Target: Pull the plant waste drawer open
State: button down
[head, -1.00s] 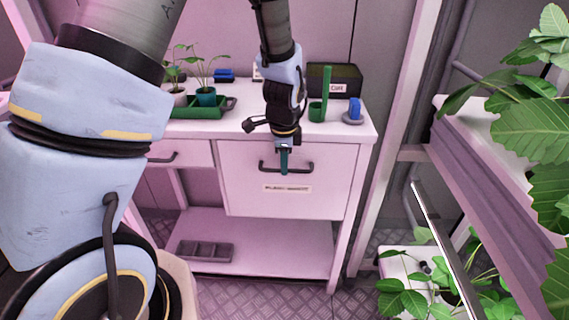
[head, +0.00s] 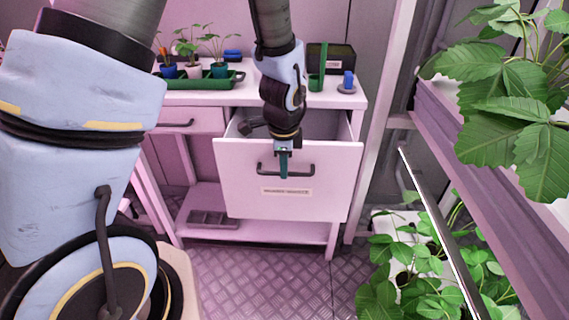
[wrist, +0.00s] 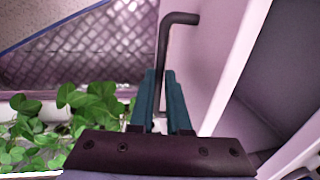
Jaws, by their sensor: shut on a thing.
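The plant waste drawer (head: 240,197) is a wide pale drawer with a label and a dark bar handle (head: 309,169). It stands pulled out from the bench, and its hollow inside shows behind the front panel. My gripper (head: 283,165) points down at the middle of the handle, with its teal fingers shut on the bar. In the wrist view the fingers (wrist: 160,95) close around the dark handle (wrist: 166,45), beside the pale drawer front.
A smaller shut drawer (head: 190,121) is to the left. On the bench top stand a green tray (head: 200,84) with potted seedlings, a green cup (head: 315,83) and a dark box (head: 343,60). A leafy plant rack (head: 455,135) is close on the right. Patterned floor (head: 255,275) in front is clear.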

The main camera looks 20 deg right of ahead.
jog(key=shift+s+a, duration=0.15)
jog(key=shift+s, duration=0.2)
jog(key=c, duration=0.9)
grip_release()
jog(key=r, duration=0.3)
jog(key=s+r, duration=0.1)
jog(key=r, duration=0.6)
jog(key=shift+s+a+r+b, duration=0.3)
jog(key=shift+s+a, duration=0.1)
jog(key=shift+a, duration=0.1)
